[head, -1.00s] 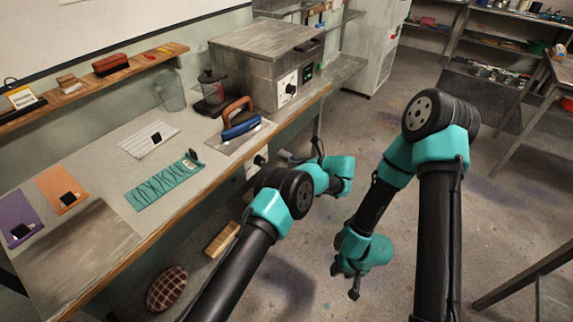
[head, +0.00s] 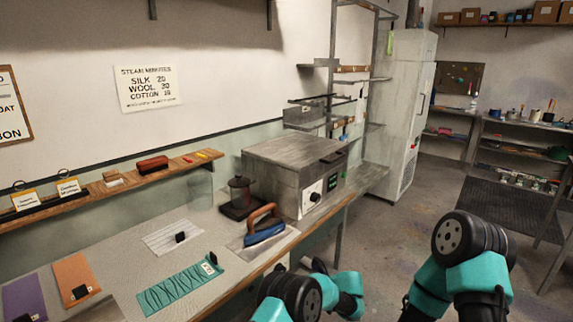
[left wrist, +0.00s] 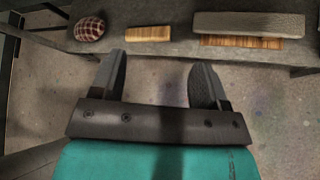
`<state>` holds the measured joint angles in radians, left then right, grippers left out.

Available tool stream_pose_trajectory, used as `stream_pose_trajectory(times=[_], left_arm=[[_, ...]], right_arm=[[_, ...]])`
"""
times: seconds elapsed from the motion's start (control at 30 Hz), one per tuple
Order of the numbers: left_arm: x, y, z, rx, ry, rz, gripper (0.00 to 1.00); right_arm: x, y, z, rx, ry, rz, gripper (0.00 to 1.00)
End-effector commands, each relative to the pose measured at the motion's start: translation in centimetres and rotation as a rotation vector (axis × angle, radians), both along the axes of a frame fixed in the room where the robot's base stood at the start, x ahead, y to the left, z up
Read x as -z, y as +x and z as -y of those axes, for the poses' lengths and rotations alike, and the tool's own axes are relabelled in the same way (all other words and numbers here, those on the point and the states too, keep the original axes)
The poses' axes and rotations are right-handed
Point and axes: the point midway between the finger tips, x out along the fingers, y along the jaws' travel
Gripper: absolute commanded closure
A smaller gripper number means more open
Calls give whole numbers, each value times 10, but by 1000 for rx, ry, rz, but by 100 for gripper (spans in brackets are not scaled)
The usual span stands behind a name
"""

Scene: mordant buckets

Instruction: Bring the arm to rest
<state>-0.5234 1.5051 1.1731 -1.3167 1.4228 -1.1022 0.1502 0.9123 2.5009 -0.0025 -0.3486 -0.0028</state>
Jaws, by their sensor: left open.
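My left gripper (left wrist: 157,85) shows in the left wrist view with its two dark fingers wide apart and nothing between them. It hangs over the bare floor, just short of a low shelf. In the head view only the upper links of my two arms show at the bottom edge. Both grippers are out of that view, below the frame.
The low shelf (left wrist: 165,48) holds a checked round object (left wrist: 89,29), a wooden block (left wrist: 149,33) and a brush (left wrist: 249,24). The workbench (head: 120,265) carries an iron (head: 264,231), a metal box (head: 290,170) and cloth swatches. Floor to the right is open.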

Motion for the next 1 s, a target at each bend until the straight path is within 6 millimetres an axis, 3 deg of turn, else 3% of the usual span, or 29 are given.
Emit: stream_pose_trajectory(times=[0.03,0.2,0.43,0.67,1.0], left_arm=[[16,-6,-23,-50,-74,-32,31],[72,-49,-86,-298,-368,-109,31],[114,-131,-149,-766,-710,-127,31],[120,-214,-197,-1336,-953,-27,31],[87,-323,-270,-2219,-1078,382,31]], right_arm=[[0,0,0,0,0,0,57],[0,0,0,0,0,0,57],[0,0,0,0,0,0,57],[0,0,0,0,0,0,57],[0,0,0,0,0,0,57]])
